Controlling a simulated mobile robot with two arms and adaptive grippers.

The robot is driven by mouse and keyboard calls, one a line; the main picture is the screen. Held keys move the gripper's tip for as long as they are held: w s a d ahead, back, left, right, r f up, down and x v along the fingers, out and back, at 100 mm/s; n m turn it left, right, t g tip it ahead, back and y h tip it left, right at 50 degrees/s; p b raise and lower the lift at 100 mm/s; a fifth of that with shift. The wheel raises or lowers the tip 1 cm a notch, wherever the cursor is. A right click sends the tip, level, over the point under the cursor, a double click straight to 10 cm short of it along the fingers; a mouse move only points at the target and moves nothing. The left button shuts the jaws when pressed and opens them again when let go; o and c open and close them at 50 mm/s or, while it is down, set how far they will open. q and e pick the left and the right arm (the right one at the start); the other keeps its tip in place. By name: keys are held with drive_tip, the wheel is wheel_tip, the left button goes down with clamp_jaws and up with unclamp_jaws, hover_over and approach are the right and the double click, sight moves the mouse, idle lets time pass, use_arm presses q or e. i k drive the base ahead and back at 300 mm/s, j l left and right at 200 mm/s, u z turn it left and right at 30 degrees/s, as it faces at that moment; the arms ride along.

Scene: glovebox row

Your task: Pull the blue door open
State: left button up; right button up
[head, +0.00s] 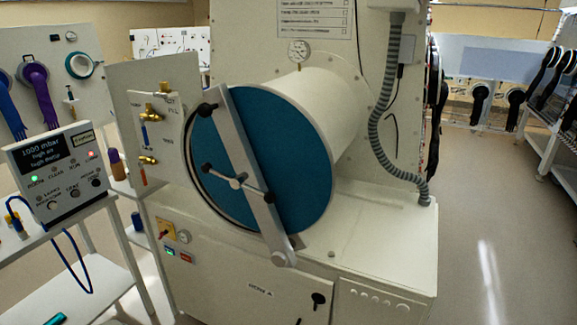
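The round blue door (296,131) covers the near end of a white cylindrical chamber (325,88) in the head view. It looks shut, though a dark and pale rim shows along its left edge and I cannot tell if there is a gap. A pale bar (226,125) crosses the door diagonally, from a black knob (207,110) at upper left to a rounded end (284,259) at lower right. A handle with several black-tipped spokes (238,183) sits at the bar's middle. Neither of my grippers is in view.
A white cabinet (384,245) stands under the chamber. A control box (60,168) with a display stands on a cart at the left. A valve panel (158,135) is just left of the door. A grey corrugated hose (378,125) hangs at the right. The floor (483,235) at right is clear.

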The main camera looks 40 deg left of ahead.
sight(258, 131)
drive_tip(key=u, duration=1.75)
